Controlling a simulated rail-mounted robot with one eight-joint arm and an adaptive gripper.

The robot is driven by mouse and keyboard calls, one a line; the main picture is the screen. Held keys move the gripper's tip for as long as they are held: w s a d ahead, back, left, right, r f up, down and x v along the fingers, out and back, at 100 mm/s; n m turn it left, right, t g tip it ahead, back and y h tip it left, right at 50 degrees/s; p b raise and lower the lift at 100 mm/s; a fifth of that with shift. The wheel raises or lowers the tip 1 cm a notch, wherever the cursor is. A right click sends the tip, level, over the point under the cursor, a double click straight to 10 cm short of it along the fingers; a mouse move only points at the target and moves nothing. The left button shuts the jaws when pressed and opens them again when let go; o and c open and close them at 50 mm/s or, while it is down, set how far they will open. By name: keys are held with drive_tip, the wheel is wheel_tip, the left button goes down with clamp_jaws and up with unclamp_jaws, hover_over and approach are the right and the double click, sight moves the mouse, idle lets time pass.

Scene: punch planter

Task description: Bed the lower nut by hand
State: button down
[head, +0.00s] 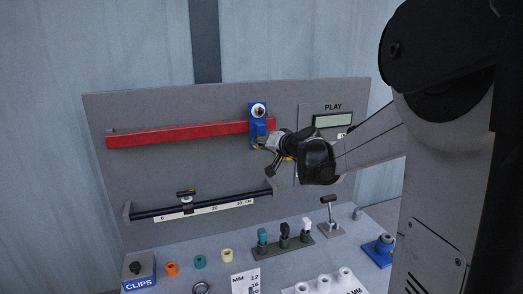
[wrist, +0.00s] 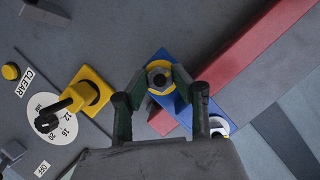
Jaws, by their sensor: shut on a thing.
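A blue bracket plate (head: 253,127) is fixed on the grey upright panel, across the right end of a red bar (head: 180,134). The upper nut (head: 259,110) shows at the top of the plate, with a pale ring around it. My gripper (head: 266,144) is at the plate's lower end, reaching in from the right and covering the lower nut in the head view. In the wrist view the lower nut (wrist: 159,77) is a grey hex with a yellow ring, on the blue plate between my two fingertips. My gripper (wrist: 157,82) is shut on it. How deeply the nut sits cannot be told.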

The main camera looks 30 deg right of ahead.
drive_tip(key=shift+m+y, duration=0.3)
drive_tip(key=shift+m, duration=0.1)
drive_tip(key=c, duration=1.4)
unclamp_jaws()
drive_tip(key=shift+c, duration=0.2)
drive_tip(key=v, duration=1.2)
wheel_tip(320, 180, up, 10)
